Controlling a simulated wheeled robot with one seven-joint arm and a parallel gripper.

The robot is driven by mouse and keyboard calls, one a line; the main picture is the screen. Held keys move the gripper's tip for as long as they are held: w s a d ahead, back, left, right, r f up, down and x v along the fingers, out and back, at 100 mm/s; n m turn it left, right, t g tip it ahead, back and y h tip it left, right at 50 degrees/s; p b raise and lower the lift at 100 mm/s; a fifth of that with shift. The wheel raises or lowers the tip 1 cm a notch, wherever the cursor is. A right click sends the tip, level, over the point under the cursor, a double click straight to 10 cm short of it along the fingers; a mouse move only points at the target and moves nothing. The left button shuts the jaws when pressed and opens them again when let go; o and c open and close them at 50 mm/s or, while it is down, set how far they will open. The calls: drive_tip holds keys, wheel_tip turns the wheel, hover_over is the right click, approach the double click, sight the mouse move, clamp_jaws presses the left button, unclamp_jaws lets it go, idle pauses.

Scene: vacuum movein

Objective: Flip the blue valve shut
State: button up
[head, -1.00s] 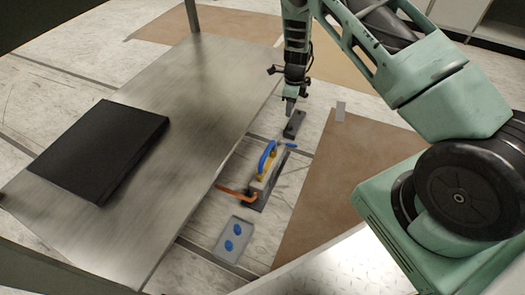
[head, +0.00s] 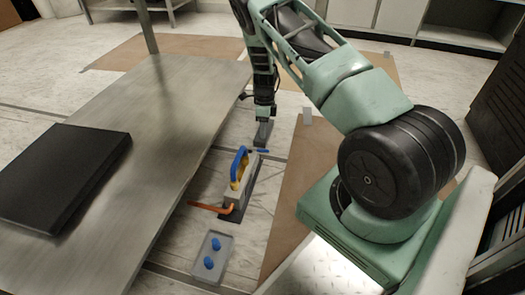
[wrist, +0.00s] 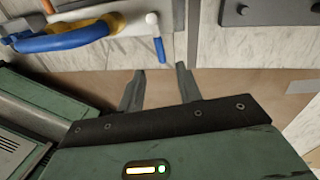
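The blue valve lever (head: 262,151) is a short blue bar at the far end of a grey device (head: 240,188) on the floor. In the wrist view the lever (wrist: 160,50) hangs from a white fitting (wrist: 152,18), just beyond and between my fingertips' directions. The device also carries an arched blue handle (head: 238,163) with yellow parts and an orange pipe (head: 211,208). My gripper (wrist: 158,72) is open and empty, its two fingers apart. In the head view my gripper (head: 265,116) points down behind the lever; its fingertips are hard to make out there.
A dark block (head: 262,134) lies near my gripper, and it also shows in the wrist view (wrist: 275,12). A grey plate with two blue knobs (head: 212,270) lies in front. A metal table (head: 140,160) bearing a black slab (head: 55,175) stands left. Brown floor sheeting (head: 300,180) is clear.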

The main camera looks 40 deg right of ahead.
sight(258, 151)
drive_tip(key=f+b, duration=0.1)
drive_tip(key=f, duration=0.1)
drive_tip(key=f+b, duration=0.1)
drive_tip(key=f, duration=0.2)
drive_tip(key=s+a+f+b, duration=0.1)
drive_tip(key=f, duration=0.1)
drive_tip(key=shift+f, duration=0.2)
drive_tip(key=shift+r, duration=0.1)
clamp_jaws()
